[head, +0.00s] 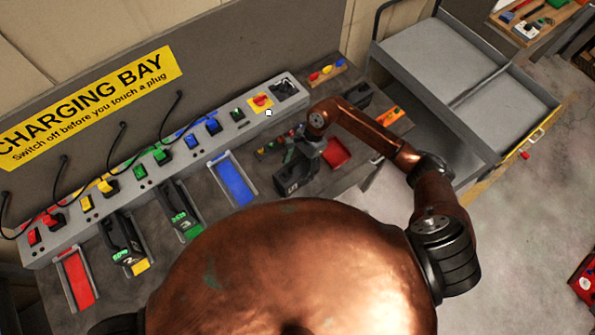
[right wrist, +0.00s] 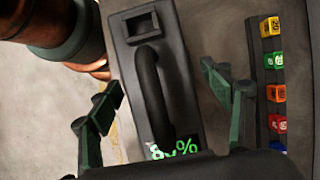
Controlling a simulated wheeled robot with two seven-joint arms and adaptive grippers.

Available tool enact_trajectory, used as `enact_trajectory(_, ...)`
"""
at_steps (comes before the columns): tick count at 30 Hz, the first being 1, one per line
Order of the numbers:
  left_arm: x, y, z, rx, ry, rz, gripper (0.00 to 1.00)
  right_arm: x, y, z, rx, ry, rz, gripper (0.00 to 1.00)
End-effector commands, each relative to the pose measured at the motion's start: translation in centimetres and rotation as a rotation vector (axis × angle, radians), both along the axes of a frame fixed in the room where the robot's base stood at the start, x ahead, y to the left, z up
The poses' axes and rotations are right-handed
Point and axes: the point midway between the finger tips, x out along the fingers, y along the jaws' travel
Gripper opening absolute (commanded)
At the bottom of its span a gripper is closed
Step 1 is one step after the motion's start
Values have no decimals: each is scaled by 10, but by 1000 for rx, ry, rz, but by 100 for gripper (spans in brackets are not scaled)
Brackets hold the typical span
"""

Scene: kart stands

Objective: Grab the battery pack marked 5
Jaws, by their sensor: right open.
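A dark battery pack (right wrist: 187,85) with a bar handle and a green display starting with 8 fills the middle of the right wrist view. My right gripper (right wrist: 165,98) is open, one finger on each side of the pack, with gaps visible. In the head view my right gripper (head: 302,160) reaches down over this dark pack (head: 290,186), partly hiding it. A small pale mark on it is too blurred to read for certain. Packs marked 2 (head: 125,243) and 3 (head: 178,209) stand in bays to the left. My left gripper is not in view.
A charging strip (head: 150,175) with coloured plugs and cables runs behind the bays. The red bay (head: 76,280) and blue bay (head: 234,181) are empty. Coloured number blocks (right wrist: 276,93) line the pack's right side. A grey cart (head: 430,55) stands at the right.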

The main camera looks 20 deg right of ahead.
Motion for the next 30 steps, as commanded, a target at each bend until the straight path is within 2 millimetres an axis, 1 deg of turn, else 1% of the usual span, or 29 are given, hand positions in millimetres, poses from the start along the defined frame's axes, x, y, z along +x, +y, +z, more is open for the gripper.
enact_trajectory(4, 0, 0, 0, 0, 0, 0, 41, 0, 0, 0, 0, 0, 0, 72)
enact_trajectory(30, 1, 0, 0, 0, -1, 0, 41, 1, 0, 0, 1, -2, -1, 12)
